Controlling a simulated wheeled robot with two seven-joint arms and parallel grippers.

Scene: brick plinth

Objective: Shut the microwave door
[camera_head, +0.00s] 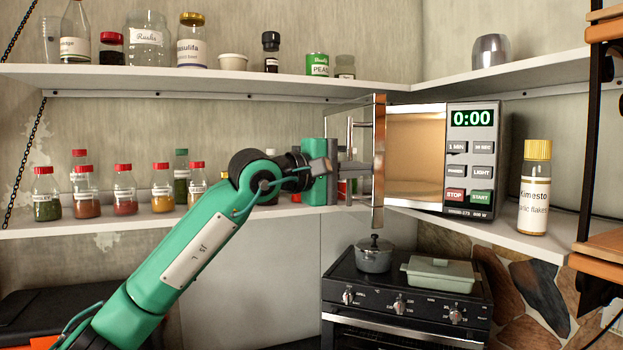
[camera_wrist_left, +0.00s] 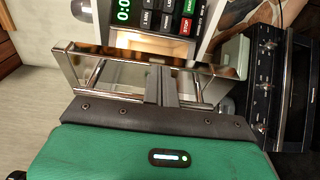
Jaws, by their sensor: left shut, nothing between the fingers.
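The microwave (camera_head: 470,160) stands on the lower shelf in the corner, its display reading 0:00. Its door (camera_head: 379,160) is open and sticks out toward me, seen nearly edge-on in the head view, with the lit cavity behind it. In the left wrist view the door (camera_wrist_left: 92,50) and its bar handle lie just ahead of the fingers. My left gripper (camera_head: 352,168) is shut and empty, its fingertips at the handle side of the door. I cannot tell whether they touch it. My right gripper is not in view.
A tall jar with a yellow lid (camera_head: 535,188) stands right of the microwave. Spice jars (camera_head: 124,190) line the lower shelf at left. Below is a stove (camera_head: 405,290) with a pot (camera_head: 374,255) and a lidded dish (camera_head: 440,275). An upper shelf (camera_head: 250,82) runs above.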

